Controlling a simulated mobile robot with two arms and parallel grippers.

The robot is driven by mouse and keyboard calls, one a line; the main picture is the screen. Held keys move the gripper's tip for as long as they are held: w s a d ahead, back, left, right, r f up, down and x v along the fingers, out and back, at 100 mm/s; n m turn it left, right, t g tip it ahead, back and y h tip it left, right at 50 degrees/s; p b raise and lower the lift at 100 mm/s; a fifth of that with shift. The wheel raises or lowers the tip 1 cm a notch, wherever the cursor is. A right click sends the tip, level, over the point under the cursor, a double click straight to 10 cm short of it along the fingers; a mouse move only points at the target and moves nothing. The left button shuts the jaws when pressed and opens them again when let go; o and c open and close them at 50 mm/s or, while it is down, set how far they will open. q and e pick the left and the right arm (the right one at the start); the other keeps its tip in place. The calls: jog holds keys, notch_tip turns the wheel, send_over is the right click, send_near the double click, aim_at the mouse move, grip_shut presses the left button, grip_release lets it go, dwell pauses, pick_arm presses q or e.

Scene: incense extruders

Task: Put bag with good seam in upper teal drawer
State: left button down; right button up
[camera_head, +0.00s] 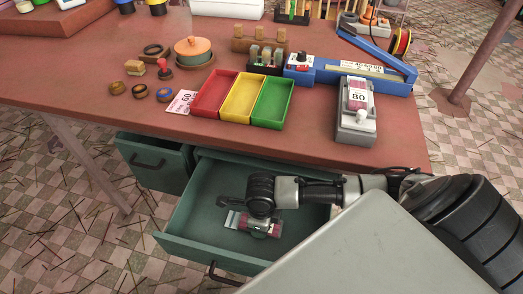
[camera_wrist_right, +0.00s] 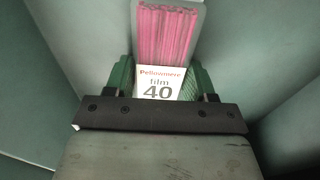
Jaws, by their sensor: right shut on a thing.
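A clear bag of pink sticks (camera_wrist_right: 168,35) has a white label reading "Pellowmere film 40". In the head view the bag (camera_head: 262,225) is low inside an open teal drawer (camera_head: 195,240). My right gripper (camera_wrist_right: 160,82) is shut on the bag, with a green finger on each side of the label. In the head view the right gripper (camera_head: 256,216) is inside the drawer, and the wrist hides part of the bag. I cannot tell whether the bag touches the drawer floor. The bag's seam cannot be judged here. My left gripper is not in view.
A second teal drawer front (camera_head: 150,162) is left of the open drawer. On the red-brown table (camera_head: 100,65) are red (camera_head: 212,94), yellow (camera_head: 242,98) and green (camera_head: 272,103) trays. A grey device (camera_head: 355,127) showing "80" stands near the table's front edge. The open drawer's left part is bare.

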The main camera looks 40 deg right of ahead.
jog(key=shift+f, duration=0.15)
jog(key=o, duration=0.9)
notch_tip(320, 180, up, 12)
jog(key=shift+r+p, duration=0.2)
jog(key=shift+p, duration=0.8)
